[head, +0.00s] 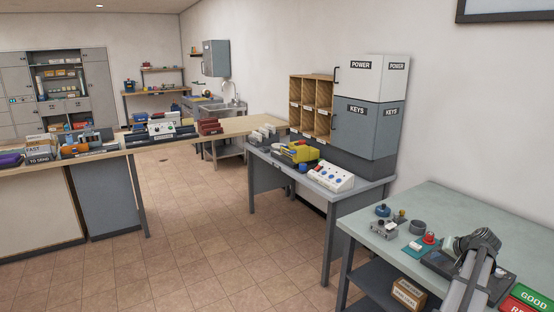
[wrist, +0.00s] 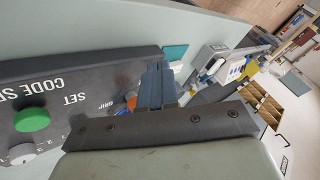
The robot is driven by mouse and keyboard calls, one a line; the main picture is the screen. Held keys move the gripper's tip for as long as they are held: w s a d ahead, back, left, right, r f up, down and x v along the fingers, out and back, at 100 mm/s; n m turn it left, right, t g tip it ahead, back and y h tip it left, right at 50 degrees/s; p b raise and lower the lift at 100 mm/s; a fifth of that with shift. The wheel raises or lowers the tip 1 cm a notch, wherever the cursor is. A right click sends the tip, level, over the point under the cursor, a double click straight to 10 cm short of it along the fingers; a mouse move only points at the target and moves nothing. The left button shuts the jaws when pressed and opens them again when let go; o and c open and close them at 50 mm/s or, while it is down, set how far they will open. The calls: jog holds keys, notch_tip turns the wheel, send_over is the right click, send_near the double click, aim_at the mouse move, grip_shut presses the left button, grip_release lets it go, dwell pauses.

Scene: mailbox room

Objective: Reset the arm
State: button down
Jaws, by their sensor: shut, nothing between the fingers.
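My gripper (wrist: 157,80) shows in the wrist view with its dark blue-grey fingers together and nothing between them. It is over or beside a dark control panel (wrist: 95,95) marked "CODE SE…" and "SET", with a green knob (wrist: 32,119) and a grey knob (wrist: 18,155). I cannot tell whether the fingers touch anything. In the head view my arm (head: 475,265) rises at the lower right, over the grey-green table (head: 455,208). The fingertips cannot be made out there. The dark panel (head: 437,261) is partly hidden behind the arm.
Another desk (head: 350,198) bears cabinets (head: 372,105). The table's back right is clear.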

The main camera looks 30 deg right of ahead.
jog(key=w+a+f+n+g+y, duration=0.15)
jog(key=w+a+f, duration=0.25)
jog(key=w+a, duration=0.45)
jog(key=w+a+f+n+g+y, duration=0.15)
jog(key=w+a+f, duration=0.4)
jog(key=a, duration=0.55)
jog(key=w+a+f+n, duration=0.2)
jog(key=w+a+f, duration=0.1)
jog(key=w+a, duration=0.55)
jog(key=w+a+f+n+g, duration=0.1)
jog(key=a+f+n+g, duration=0.3)
jog(key=a, duration=1.4)
jog(key=a+f+n, duration=0.1)
jog(key=a+f, duration=0.5)
jog(key=a, duration=1.2)
jog(key=s+a+f+n+h, duration=0.1)
jog(key=s+a+f+n, duration=0.2)
jog(key=a, duration=0.6)
jog(key=s+f+g, duration=0.3)
jog(key=s+f, duration=0.7)
jog(key=s, duration=0.5)
jog(key=s+f+g, duration=0.4)
jog(key=s+f, duration=0.6)
jog(key=s, duration=0.5)
jog(key=shift+s+d+m+g, duration=0.15)
jog(key=shift+s+m+g, duration=0.1)
jog(key=shift+m+g, duration=0.05)
